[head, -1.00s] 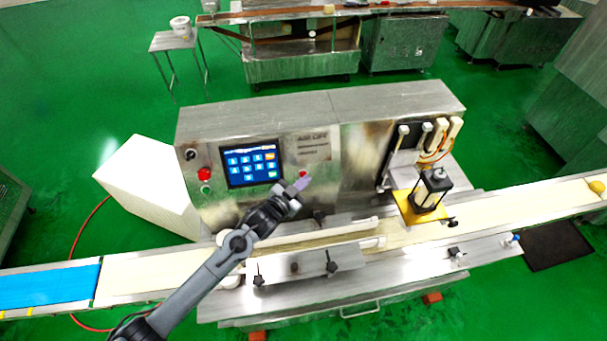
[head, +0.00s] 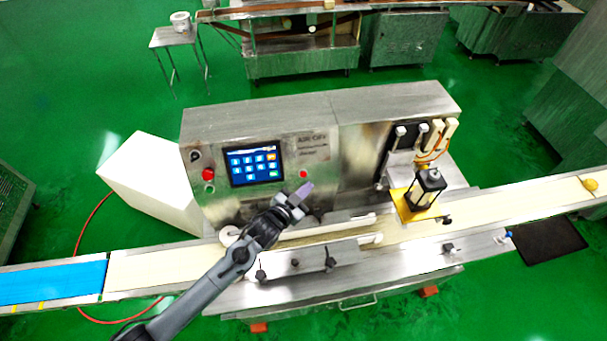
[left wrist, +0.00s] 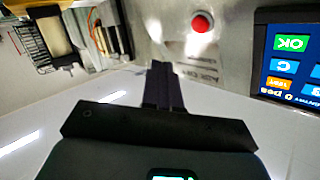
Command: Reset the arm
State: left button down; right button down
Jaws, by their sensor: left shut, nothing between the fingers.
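My left gripper (head: 301,192) is shut and empty in the head view. It is in front of the steel encrusting machine's front panel (head: 330,165), a little below the red button (head: 303,174) right of the touch screen (head: 253,165). In the left wrist view its closed dark fingers (left wrist: 161,75) point up the picture toward the panel. The red button (left wrist: 202,23) is above and right of the fingertips there, apart from them. The touch screen (left wrist: 292,60) is at the right edge, upside down. My right gripper is in neither view.
Another red knob (head: 208,174) is left of the screen. A conveyor belt (head: 480,210) runs along the machine's front, with a blue section (head: 50,284) at left. A black-framed nozzle unit (head: 428,188) stands over the belt. A white box (head: 150,180) is behind left.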

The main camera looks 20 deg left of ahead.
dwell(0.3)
pick_arm(q)
jog(key=s+f+g+p, duration=0.1)
jog(key=s+f+p, duration=0.1)
jog(key=s+f, duration=0.3)
jog(key=s+a+r+n+g+y+p, duration=0.1)
jog(key=s+r+g, duration=0.2)
jog(key=s, duration=0.6)
jog(key=s+a+r+n+g+y+p, duration=0.1)
jog(key=s+r+g, duration=0.3)
jog(key=s, duration=0.6)
jog(key=s+a+r+n+g+y+p, duration=0.1)
jog(key=s+r+n+g+p, duration=0.1)
jog(key=s, duration=0.7)
notch_tip(320, 180, up, 3)
jog(key=shift+s+a+f+g+p, duration=0.25)
jog(key=shift+g+p, duration=0.35)
jog(key=shift+g, duration=0.4)
jog(key=shift+w, duration=0.1)
